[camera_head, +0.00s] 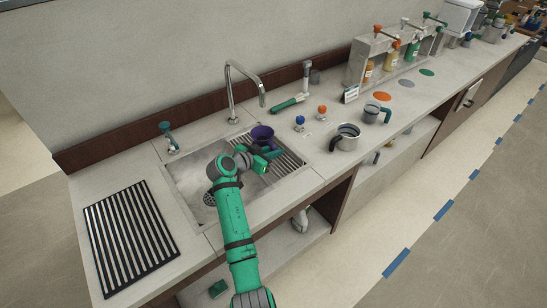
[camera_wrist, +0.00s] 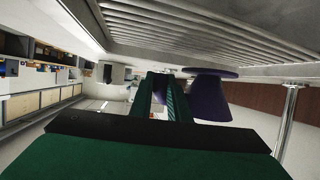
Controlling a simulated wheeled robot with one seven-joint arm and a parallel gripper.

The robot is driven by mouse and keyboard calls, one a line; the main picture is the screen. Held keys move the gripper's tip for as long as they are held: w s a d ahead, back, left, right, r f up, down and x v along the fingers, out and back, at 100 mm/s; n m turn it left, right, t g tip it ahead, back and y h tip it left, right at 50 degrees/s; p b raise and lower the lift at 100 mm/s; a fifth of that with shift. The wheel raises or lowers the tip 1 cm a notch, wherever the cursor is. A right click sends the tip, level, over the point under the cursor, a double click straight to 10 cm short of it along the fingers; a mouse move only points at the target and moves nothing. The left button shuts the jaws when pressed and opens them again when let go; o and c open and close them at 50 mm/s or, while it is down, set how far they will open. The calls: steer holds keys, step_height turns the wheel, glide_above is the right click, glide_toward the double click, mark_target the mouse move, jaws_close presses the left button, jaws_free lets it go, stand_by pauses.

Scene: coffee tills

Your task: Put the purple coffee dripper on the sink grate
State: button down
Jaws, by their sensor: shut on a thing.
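The purple coffee dripper (camera_head: 262,132) is upright over the sink, at the left edge of the slatted sink grate (camera_head: 287,161). My gripper (camera_head: 264,155) is shut on the dripper, at its near side. In the wrist view the dripper (camera_wrist: 208,98) is just right of my green-black fingers (camera_wrist: 162,96), and the picture is upside down. Its flat flange is close to the grate's slats (camera_wrist: 200,30). I cannot tell whether it touches them. My fingers hide the part they hold.
The tall faucet (camera_head: 230,90) stands behind the sink basin (camera_head: 190,185). A black slatted mat (camera_head: 128,235) lies on the counter at left.

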steer(key=shift+a+f, duration=0.1)
steer(key=shift+f, duration=1.55)
steer(key=shift+f, duration=0.1)
steer(key=c, duration=1.7)
jaws_free()
steer(key=shift+a, duration=0.1)
steer(key=v, duration=1.2)
steer(key=shift+w, duration=0.1)
